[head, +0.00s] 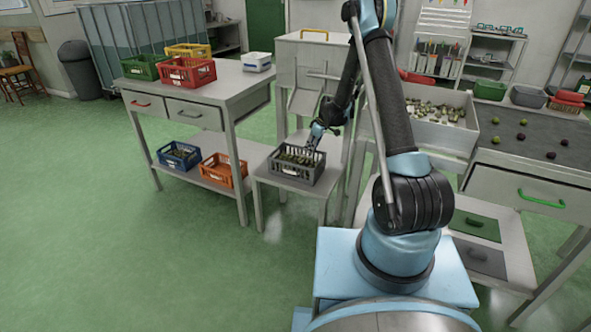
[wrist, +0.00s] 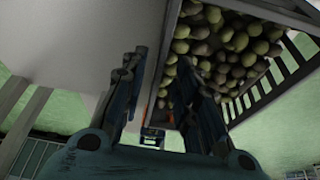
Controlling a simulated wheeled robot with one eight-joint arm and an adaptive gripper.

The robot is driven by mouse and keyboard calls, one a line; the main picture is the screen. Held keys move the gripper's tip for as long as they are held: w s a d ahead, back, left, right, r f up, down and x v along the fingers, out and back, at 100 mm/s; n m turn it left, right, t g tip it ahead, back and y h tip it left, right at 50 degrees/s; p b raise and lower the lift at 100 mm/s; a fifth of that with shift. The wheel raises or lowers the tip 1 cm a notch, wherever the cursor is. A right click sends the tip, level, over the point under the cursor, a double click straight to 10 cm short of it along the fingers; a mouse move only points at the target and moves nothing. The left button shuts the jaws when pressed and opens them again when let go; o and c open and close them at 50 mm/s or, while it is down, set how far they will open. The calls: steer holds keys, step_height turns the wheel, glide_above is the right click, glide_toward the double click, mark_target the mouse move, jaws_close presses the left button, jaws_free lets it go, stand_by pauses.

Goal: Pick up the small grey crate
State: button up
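The small grey crate (head: 291,171), filled with olives, stands on a low grey stand in the head view. In the wrist view its slatted wall (wrist: 278,84) and the olives fill the upper right. My gripper (head: 313,142) is at the crate's far right side, pointing down. In the wrist view my gripper (wrist: 162,62) is open, with a gap between its fingers. I cannot tell whether either finger touches the wall.
A table (head: 213,97) on the left carries a red crate (head: 187,73), a green crate (head: 143,68) and a yellow crate (head: 188,50). A blue crate (head: 180,156) and an orange crate (head: 222,171) sit on its lower shelf. A sorting tray (head: 440,134) stands right of my arm.

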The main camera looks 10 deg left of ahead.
mark_target(304, 163)
steer(key=shift+w+a+f+n, duration=0.2)
steer(key=shift+a+f+n, duration=0.1)
steer(key=shift+a+f, duration=0.15)
steer(key=shift+x, duration=1.1)
steer(key=shift+w+a+f+y, duration=0.15)
steer(key=shift+a+f, duration=0.25)
steer(key=shift+f, duration=0.2)
steer(key=shift+w+a+f+y, duration=0.1)
steer(key=shift+a+f+y, duration=0.05)
steer(key=shift+a+f, duration=0.4)
steer(key=shift+s+f, duration=0.1)
steer(key=shift+f, duration=0.3)
steer(key=o, duration=0.4)
steer(key=shift+w+f, duration=0.25)
steer(key=shift+f, duration=0.3)
steer(key=shift+w+f, duration=0.3)
steer(key=shift+f, duration=0.3)
steer(key=c, duration=0.5)
steer(key=shift+s+r, duration=0.15)
steer(key=shift+r, duration=0.2)
jaws_close()
steer(key=shift+s+r, duration=0.1)
steer(key=shift+a+r, duration=0.1)
steer(key=shift+a, duration=0.05)
